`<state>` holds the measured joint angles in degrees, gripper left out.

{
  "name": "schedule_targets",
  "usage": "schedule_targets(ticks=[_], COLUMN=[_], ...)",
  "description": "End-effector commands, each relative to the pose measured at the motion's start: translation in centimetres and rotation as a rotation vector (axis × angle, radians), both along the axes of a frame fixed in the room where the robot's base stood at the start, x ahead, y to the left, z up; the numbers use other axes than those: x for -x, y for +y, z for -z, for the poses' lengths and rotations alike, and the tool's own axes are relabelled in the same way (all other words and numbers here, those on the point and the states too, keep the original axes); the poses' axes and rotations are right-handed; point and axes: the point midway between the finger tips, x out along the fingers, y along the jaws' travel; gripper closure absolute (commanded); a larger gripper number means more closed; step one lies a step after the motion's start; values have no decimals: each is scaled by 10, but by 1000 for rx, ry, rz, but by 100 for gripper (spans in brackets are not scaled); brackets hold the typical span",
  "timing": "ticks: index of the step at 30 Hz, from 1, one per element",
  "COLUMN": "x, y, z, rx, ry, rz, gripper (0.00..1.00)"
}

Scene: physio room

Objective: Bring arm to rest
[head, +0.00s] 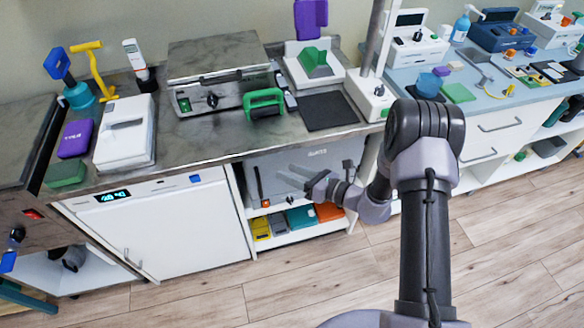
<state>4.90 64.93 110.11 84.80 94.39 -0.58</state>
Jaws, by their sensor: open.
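My gripper (292,176) is at the left end of my bent arm, in front of the open shelf unit below the counter. The arm folds down from my shoulder at the right and runs left to the wrist. It appears clear of the counter edge, though the exact gap cannot be told.
The dark counter (205,133) above holds a metal-lidded device (219,68), a green-handled item (264,103) and a white case (126,133). A white cabinet (160,235) stands lower left. Bins, including an orange one (329,211), sit on the low shelf. Wooden floor (300,275) in front is clear.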

Motion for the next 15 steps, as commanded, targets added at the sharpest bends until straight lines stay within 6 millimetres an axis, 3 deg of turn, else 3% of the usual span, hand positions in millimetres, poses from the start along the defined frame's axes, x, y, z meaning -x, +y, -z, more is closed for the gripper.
schedule_targets(ticks=[4, 15], x=[2, 2], y=[2, 3], z=[-9, -9], rx=[11, 12], ry=[-14, -16], rz=[-23, -24], gripper=[52, 52])
